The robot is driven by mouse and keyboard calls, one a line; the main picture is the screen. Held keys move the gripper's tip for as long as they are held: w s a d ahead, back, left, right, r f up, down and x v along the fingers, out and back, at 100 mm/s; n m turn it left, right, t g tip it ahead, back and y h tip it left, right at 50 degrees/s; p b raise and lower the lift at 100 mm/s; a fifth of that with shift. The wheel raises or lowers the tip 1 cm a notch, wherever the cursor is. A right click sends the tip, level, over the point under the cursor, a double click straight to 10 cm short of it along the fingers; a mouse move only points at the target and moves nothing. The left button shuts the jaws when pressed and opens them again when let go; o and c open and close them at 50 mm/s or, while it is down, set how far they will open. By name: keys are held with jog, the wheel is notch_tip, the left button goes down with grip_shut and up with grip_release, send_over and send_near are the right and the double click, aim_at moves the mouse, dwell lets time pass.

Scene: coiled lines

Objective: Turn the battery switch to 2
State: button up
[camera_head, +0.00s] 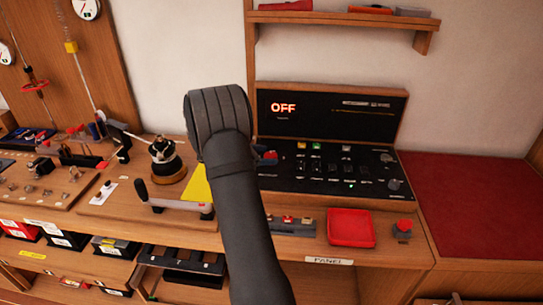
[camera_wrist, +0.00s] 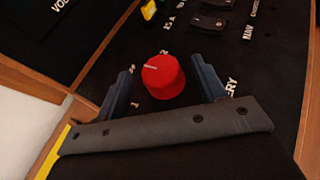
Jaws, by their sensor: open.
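The battery switch is a red round knob (camera_wrist: 163,77) on the black panel, with a white pointer line on its top toward the left in the wrist view. My gripper (camera_wrist: 162,68) is open, with one dark blue finger on each side of the knob. A gap shows between the knob and each finger, so it is not clamped. A label ending in "ERY" is partly hidden by the right finger, and small white marks beside the left finger are hard to read. In the head view the knob (camera_head: 271,154) shows only partly beside my arm.
A lit display (camera_head: 283,107) reads OFF on the upright panel behind. Rocker switches and yellow and green buttons (camera_head: 316,145) are right of the knob. A red tray (camera_head: 351,228) sits in front. A shelf (camera_head: 345,17) hangs above; the red mat (camera_head: 475,205) at right is clear.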

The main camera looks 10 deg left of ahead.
jog(key=shift+x, duration=1.45)
jog(key=shift+c, duration=0.4)
jog(key=c, duration=0.9)
jog(key=shift+m+g, duration=0.3)
jog(key=shift+m, duration=0.1)
jog(key=m+g+h, duration=0.1)
jog(key=m+g, duration=0.2)
jog(key=g, duration=0.1)
jog(key=shift+m+h, duration=0.3)
jog(key=shift+h, duration=0.1)
jog(key=shift+s+m+g, duration=0.1)
jog(key=shift+m+g, duration=2.2)
jog(key=shift+g, duration=0.3)
